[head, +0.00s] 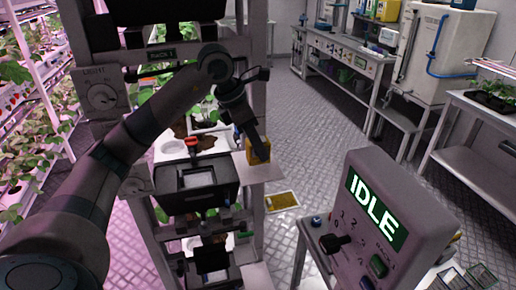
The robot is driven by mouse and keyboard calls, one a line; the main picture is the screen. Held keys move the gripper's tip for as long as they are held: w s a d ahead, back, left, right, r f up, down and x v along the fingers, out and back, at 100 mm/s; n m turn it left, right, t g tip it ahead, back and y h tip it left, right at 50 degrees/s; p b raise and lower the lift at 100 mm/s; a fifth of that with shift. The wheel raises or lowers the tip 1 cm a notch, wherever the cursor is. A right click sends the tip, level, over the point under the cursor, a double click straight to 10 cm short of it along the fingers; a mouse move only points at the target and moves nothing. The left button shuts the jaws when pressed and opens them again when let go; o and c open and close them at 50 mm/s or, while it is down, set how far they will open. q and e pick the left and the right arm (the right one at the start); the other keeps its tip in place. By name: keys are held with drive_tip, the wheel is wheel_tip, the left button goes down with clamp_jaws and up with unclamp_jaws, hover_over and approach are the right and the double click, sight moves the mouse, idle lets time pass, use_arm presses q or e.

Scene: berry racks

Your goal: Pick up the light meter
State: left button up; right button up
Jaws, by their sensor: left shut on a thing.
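My left arm comes in from the lower left and reaches over the rack. My left gripper (256,141) points down and is shut on a small yellow, boxy thing, which I take for the light meter (259,153). It is at the right side of the rack, by a pale ledge, and I cannot tell whether it touches the ledge. The gripper partly hides its top. My right gripper is not in view.
The rack post (261,98) stands close to the gripper. A console reading IDLE (378,213) stands at the lower right. A flat yellow-edged thing (282,201) lies below the meter. A long workbench (345,52) runs along the back. The grated floor between is clear.

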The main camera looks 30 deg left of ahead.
use_arm(q)
wheel_tip(320, 180, up, 2)
drive_tip(key=shift+r+p, duration=0.2)
drive_tip(key=shift+p, duration=0.25)
drive_tip(key=w+d+r+p, duration=0.3)
drive_tip(key=d+r, duration=0.3)
drive_tip(key=d, duration=0.5)
drive_tip(key=shift+d+p, duration=0.2)
drive_tip(key=shift+p, duration=0.7)
drive_tip(key=shift+r, duration=0.1)
